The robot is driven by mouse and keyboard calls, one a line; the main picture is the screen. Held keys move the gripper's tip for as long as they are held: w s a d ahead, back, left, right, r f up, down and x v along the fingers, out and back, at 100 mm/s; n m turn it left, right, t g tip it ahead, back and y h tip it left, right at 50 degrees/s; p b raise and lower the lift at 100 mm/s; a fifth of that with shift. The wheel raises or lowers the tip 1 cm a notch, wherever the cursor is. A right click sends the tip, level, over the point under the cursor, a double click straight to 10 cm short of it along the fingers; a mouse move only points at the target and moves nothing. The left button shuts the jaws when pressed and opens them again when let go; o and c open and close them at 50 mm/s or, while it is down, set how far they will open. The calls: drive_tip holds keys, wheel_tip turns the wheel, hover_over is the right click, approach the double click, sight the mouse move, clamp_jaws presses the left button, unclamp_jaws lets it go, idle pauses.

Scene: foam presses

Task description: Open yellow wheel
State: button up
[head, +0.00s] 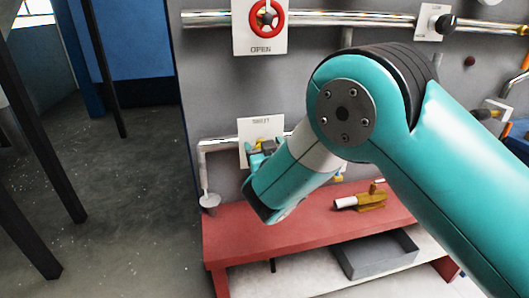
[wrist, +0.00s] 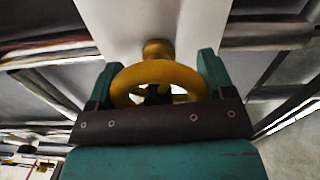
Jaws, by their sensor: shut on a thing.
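The yellow wheel (wrist: 158,72) is a round spoked handwheel on a yellow stem in front of a white plate. In the wrist view it sits between the two teal fingers of my gripper (wrist: 210,88), which is shut on its rim from both sides. In the head view only a bit of the yellow wheel (head: 262,143) shows at the white plate (head: 247,129), whose lettering is too small to read surely. My arm and gripper hide most of it there.
A red wheel (head: 267,18) on a plate marked OPEN is on the upper pipe (head: 350,19). A red bench (head: 310,225) stands below, with a brass valve piece (head: 370,199) on it and a grey tray (head: 376,255) underneath. Open floor lies to the left.

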drive_tip(key=n+b, duration=0.1)
drive_tip(key=n, duration=0.2)
drive_tip(key=shift+a+f+n, duration=0.1)
drive_tip(key=shift+a+n, duration=0.05)
drive_tip(key=shift+n, duration=0.15)
drive_tip(key=n+b, duration=0.1)
drive_tip(key=n, duration=0.2)
drive_tip(key=shift+n, duration=0.3)
drive_tip(key=n, duration=0.3)
drive_tip(key=shift+s+a+n, duration=0.1)
drive_tip(key=shift+a+n, duration=0.05)
drive_tip(key=shift+n, duration=0.15)
drive_tip(key=shift+n+p, duration=0.4)
drive_tip(key=shift+n, duration=1.3)
drive_tip(key=shift+f, duration=0.1)
drive_tip(key=o, duration=0.9)
drive_tip(key=shift+a, duration=0.1)
drive_tip(key=shift+s, duration=0.1)
